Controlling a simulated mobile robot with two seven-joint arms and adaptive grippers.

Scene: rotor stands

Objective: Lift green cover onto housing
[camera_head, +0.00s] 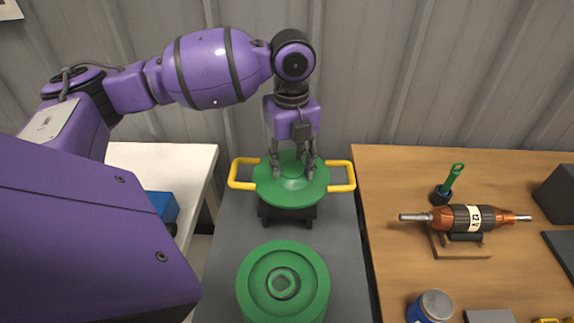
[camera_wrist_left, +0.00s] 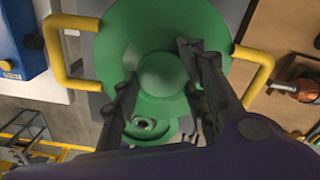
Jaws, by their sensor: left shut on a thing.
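The green cover (camera_head: 270,190), a round disc with a yellow handle on each side, is at or just above a dark stand (camera_head: 287,215) on the grey table strip. I cannot tell whether it touches the stand. My left gripper (camera_head: 293,172) comes down from above and is shut on the cover's central knob. In the left wrist view the gripper fingers (camera_wrist_left: 160,75) stand either side of the knob on the cover (camera_wrist_left: 125,40). The green round housing (camera_head: 255,277), with a central bore, is in front of the cover; part of it shows in the left wrist view (camera_wrist_left: 150,129). My right gripper is not in view.
On the wooden table (camera_head: 385,190) to the right are a copper-and-black rotor (camera_head: 470,218) on a wooden stand, a green-handled tool (camera_head: 450,180) and a blue can (camera_head: 430,308). A blue box (camera_head: 163,207) is on the white table at left. A ribbed wall (camera_head: 390,70) stands behind.

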